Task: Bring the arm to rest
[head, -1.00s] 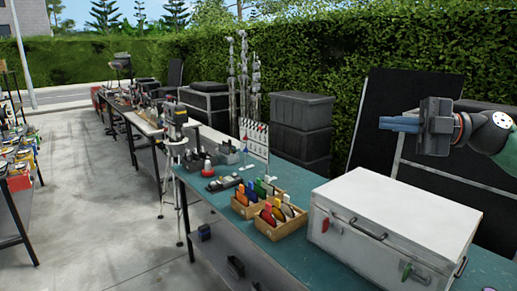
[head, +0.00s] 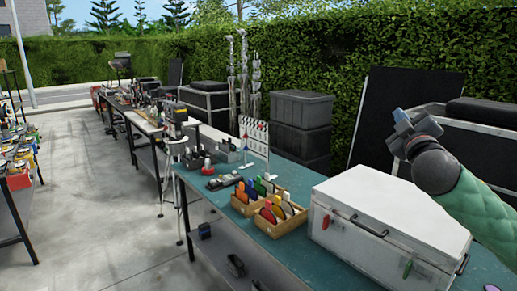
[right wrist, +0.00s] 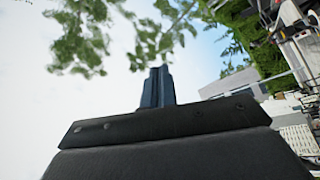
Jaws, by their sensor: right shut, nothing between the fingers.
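My right gripper (head: 400,117) is raised at the right of the head view, above and behind the white case, with its blue fingers pointing up and away. In the right wrist view its blue fingers (right wrist: 157,88) are shut together with nothing between them, against sky and leaves. My right forearm in a green sleeve comes in from the right edge. My left gripper is not in view.
A white case (head: 385,205) with dark handles stands closed on the teal workbench (head: 258,226). Wooden boxes (head: 284,226) of coloured items sit beside it. Black crates (head: 301,125) and a dark panel (head: 385,115) stand behind, before a hedge.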

